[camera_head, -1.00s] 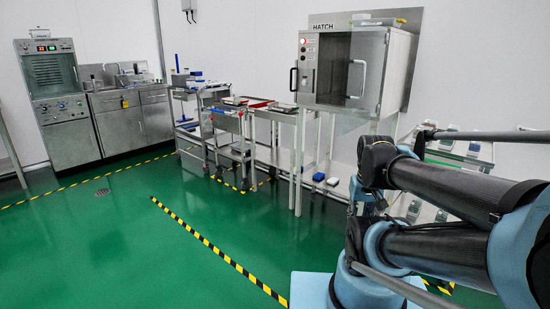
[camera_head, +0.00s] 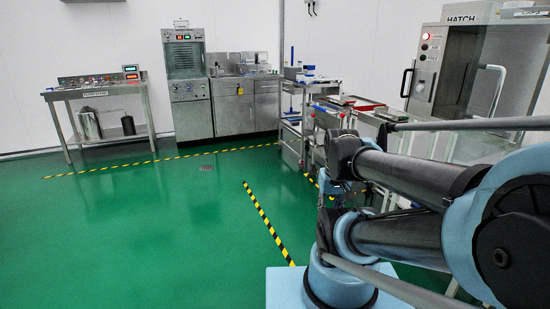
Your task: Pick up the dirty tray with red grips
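A small red item (camera_head: 368,106) shows on the steel bench beside the carts, at right of centre and behind my arm. It may be a tray with red grips, but it is too small and far off to tell, and I cannot see whether it is dirty. My folded arm fills the lower right of the view. My gripper cannot be made out, and nothing held shows.
Carts with blue and grey items (camera_head: 300,75) stand by the bench. A hatch cabinet (camera_head: 455,70) is at the right. A washer (camera_head: 186,85), a sink unit (camera_head: 240,105) and a pump stand table (camera_head: 98,90) line the wall. Green floor (camera_head: 150,220) is clear.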

